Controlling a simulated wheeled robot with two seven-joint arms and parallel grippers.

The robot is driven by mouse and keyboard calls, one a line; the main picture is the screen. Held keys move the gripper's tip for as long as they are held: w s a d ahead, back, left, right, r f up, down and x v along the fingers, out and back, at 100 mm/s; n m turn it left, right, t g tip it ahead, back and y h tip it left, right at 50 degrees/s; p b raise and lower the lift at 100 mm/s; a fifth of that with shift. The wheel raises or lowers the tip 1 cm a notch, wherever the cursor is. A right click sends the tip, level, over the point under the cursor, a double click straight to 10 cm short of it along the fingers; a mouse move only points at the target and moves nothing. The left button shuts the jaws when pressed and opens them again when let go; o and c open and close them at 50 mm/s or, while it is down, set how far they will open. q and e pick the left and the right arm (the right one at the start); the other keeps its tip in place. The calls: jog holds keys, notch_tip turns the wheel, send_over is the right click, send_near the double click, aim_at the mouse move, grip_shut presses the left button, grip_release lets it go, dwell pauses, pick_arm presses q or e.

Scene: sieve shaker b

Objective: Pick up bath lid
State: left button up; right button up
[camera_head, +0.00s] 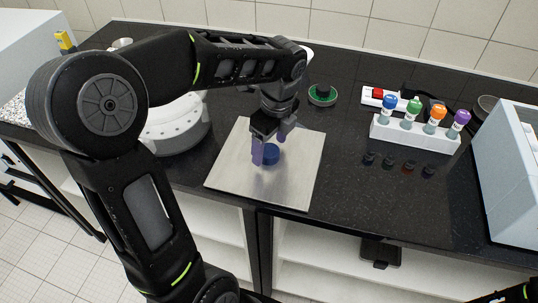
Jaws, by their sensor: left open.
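A flat, square, light metal plate with a round blue knob (271,155) in its middle lies on the black bench; I take this to be the bath lid (232,178). My left gripper (270,146) reaches down over it from above. Its purple fingers are open, close around the blue knob, which shows partly between and beside them. I cannot tell whether they touch it. Only a bit of my right arm shows at the lower right corner; its gripper is out of view.
A white round device (178,130) stands left of the plate, partly behind my arm. A green-rimmed dish (322,95) lies behind. At right are a white rack (414,134) with colour-capped bottles, several small dark caps and a pale box (510,175). The bench between plate and rack is clear.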

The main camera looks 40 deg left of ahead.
pick_arm(q)
jog(key=shift+a+f, duration=0.1)
jog(key=shift+f, duration=0.6)
grip_shut()
dwell(0.6)
